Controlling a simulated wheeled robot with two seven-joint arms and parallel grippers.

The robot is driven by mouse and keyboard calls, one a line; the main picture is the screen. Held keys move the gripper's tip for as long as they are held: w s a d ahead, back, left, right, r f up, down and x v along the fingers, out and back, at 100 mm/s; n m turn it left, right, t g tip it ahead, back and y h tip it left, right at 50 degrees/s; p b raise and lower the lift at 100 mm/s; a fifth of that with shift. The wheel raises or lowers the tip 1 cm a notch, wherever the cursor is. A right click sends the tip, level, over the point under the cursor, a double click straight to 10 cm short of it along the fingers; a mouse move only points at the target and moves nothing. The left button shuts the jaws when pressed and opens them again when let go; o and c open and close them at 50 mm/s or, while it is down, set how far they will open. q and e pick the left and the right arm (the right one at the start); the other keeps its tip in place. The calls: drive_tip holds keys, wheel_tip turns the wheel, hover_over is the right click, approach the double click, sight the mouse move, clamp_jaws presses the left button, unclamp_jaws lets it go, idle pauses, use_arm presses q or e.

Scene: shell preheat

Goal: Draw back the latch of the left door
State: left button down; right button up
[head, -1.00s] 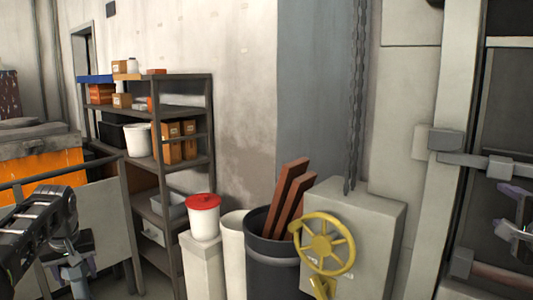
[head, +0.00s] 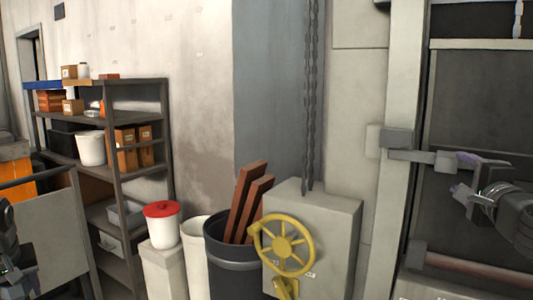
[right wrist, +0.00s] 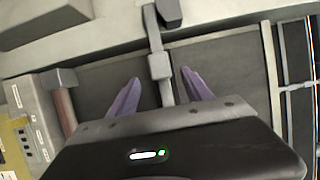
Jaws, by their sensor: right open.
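The latch on the door at the right of the head view is a grey bar (head: 418,156) with a block on the frame (head: 397,138) and another block on the bar (head: 447,161). My right gripper (head: 461,175) is open at the bar's right end, one purple finger overlapping it. In the right wrist view my right gripper (right wrist: 160,92) has its fingers on either side of the latch bar (right wrist: 166,92), just below the bar's block (right wrist: 159,67). I cannot tell whether they touch it. My left gripper (head: 22,280) is partly cut off at the left edge.
A grey box with a yellow handwheel (head: 286,245) stands left of the door. A dark bin (head: 232,268) with brown planks, a red-lidded tub (head: 162,224) and a loaded shelf rack (head: 120,172) stand further left. A reddish pipe (head: 465,268) runs below the gripper.

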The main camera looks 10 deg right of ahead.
sight(449, 166)
drive_tip(key=x, duration=0.8)
drive_tip(key=shift+w+d+p, duration=0.15)
drive_tip(key=shift+w+p, duration=0.25)
drive_tip(key=shift+c, duration=0.5)
clamp_jaws()
idle(0.4)
